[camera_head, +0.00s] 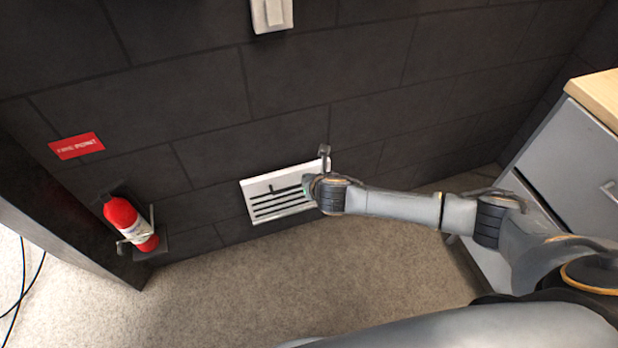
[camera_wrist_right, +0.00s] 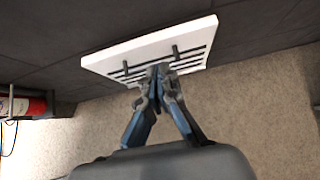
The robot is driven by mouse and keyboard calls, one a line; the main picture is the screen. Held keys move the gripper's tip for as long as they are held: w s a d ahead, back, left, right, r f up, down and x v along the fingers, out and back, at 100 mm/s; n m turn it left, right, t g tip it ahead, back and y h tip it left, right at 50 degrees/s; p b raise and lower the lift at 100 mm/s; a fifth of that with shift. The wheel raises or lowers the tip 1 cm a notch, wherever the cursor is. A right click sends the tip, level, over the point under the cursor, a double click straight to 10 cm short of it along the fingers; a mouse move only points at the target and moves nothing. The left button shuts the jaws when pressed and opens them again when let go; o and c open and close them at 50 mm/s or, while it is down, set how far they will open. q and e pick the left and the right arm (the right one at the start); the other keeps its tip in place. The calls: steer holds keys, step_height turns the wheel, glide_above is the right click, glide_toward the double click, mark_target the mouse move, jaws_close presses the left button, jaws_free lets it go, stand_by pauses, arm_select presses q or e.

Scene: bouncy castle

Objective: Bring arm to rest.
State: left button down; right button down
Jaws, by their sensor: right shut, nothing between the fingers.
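My right arm reaches in from the right in the head view. Its gripper (camera_head: 311,186) is in front of the dark wall, over the right end of a white vent. In the right wrist view the gripper (camera_wrist_right: 160,74) is shut, its fingertips together and nothing between them. The fingertips overlap the vent in that view; I cannot tell whether they touch it. My left gripper is not in view.
The white slotted vent (camera_head: 257,186) is low on the dark wall; it also shows in the right wrist view (camera_wrist_right: 140,50). A red fire extinguisher (camera_head: 121,212) hangs at left. A grey drawer cabinet (camera_head: 570,150) stands at right. Carpet (camera_head: 270,290) between is clear.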

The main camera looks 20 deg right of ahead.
steer(key=shift+f, duration=0.1)
stand_by(0.4)
